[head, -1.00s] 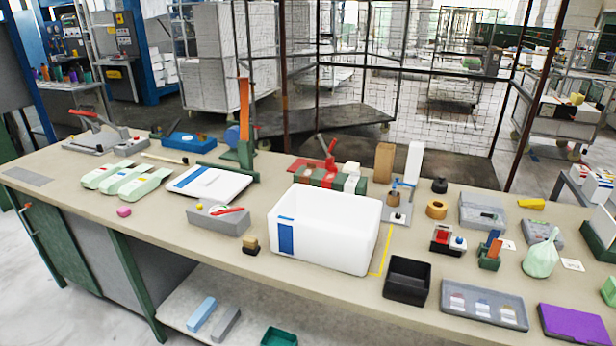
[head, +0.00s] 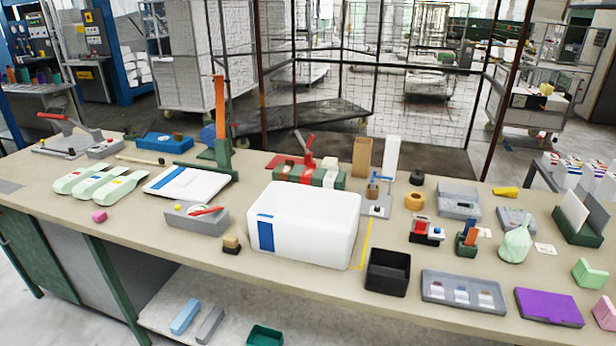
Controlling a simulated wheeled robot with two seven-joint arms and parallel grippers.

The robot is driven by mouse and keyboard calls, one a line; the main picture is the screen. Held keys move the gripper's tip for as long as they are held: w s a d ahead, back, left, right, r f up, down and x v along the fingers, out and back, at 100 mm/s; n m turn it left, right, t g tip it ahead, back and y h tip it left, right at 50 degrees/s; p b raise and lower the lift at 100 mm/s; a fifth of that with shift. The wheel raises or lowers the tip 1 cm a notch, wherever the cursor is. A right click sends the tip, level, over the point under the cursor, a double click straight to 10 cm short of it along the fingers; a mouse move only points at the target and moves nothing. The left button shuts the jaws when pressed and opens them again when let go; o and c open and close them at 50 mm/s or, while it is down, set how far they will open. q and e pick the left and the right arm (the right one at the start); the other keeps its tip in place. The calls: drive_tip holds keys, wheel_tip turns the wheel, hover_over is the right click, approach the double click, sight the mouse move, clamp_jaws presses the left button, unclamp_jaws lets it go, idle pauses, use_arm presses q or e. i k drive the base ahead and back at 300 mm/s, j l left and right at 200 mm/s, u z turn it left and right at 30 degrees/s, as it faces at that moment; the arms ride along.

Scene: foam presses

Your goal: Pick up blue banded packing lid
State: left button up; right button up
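The packing lid (head: 208,185) is a flat white lid with a blue band across it. It lies on the workbench left of centre, its back edge close to a green stand. Neither of my grippers shows in the head view.
A grey box with a red handle (head: 196,217) sits just in front of the lid. Pale green packs (head: 98,182) lie to its left. An upright orange piece on a green stand (head: 220,125) rises behind it. A black bin (head: 388,270) and trays fill the right side.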

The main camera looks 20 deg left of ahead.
sight(187, 184)
drive_tip(key=u, duration=1.3)
